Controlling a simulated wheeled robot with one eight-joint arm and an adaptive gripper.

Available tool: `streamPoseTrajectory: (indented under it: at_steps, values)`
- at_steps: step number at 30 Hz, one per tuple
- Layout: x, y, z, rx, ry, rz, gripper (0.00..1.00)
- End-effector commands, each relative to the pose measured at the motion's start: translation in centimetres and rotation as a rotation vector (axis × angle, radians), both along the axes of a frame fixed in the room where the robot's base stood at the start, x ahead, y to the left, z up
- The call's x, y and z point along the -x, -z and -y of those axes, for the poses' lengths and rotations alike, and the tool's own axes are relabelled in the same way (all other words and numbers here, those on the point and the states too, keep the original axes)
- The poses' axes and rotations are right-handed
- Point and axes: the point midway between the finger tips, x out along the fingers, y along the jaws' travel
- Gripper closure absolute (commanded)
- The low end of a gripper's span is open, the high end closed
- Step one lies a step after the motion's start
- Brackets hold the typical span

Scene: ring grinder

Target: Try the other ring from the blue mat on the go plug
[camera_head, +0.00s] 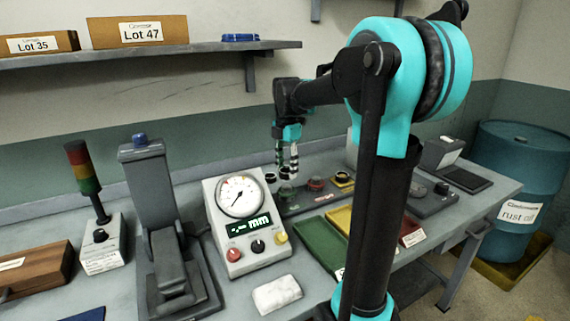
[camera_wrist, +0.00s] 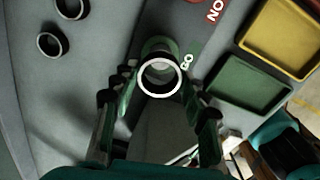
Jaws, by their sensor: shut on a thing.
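My gripper (camera_head: 286,165) is shut on a steel ring (camera_wrist: 160,77), which shows as a bright circle between the fingertips in the wrist view (camera_wrist: 158,82). The green go plug (camera_wrist: 160,48) lies under and just beyond the ring, beside the printed word GO; it also shows below my fingers in the head view (camera_head: 287,190). I cannot tell whether the ring is above the plug or touching its top. A blue piece (camera_head: 88,314) at the lower left edge may be the blue mat; no ring shows on its visible part.
Two other rings (camera_wrist: 49,41) (camera_wrist: 71,8) stand left of the plug. A green tray (camera_head: 320,246), a yellow tray (camera_head: 340,217) and a red tray (camera_head: 411,232) lie in front of the plug plate. The dial gauge (camera_head: 240,197) stands left of it.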

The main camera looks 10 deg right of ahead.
Motion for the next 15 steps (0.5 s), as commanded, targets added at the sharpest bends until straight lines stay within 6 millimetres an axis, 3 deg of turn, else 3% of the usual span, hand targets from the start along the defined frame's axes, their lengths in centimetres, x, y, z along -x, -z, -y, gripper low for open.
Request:
streamPoseTrajectory:
  at_steps: [15]
  values:
    - [0.0,3.8,0.0,0.0,0.0,0.0,0.88]
